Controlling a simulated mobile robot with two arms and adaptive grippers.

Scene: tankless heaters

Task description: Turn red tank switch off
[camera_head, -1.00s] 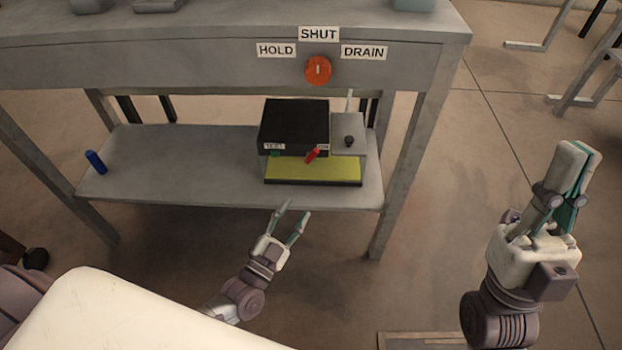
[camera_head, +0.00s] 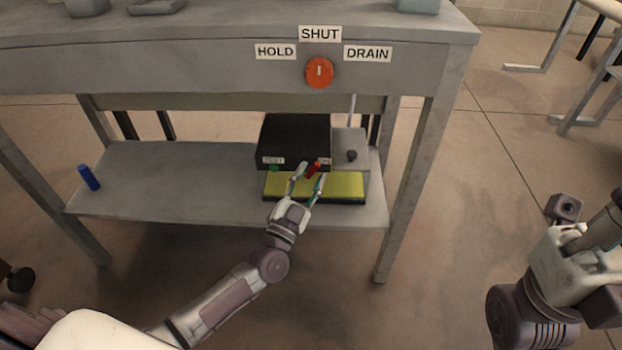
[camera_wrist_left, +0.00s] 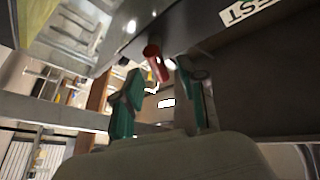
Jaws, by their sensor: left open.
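The red switch (camera_head: 313,171) is a small red lever on the front of a black box (camera_head: 292,137) on the lower shelf. It also shows in the left wrist view (camera_wrist_left: 156,62), near the gap between the fingertips. My left gripper (camera_head: 309,176) is open in front of the box, its fingers pointing at the switch. I cannot tell whether either finger touches it. A green switch (camera_head: 274,168) sits left of it under a white label. My right gripper (camera_head: 580,255) is at the right edge, its fingers not clearly visible.
The box stands above a yellow-green panel (camera_head: 340,187), next to a grey block with a black knob (camera_head: 351,155). An orange dial (camera_head: 319,72) is on the table's front. The shelf's middle left is clear.

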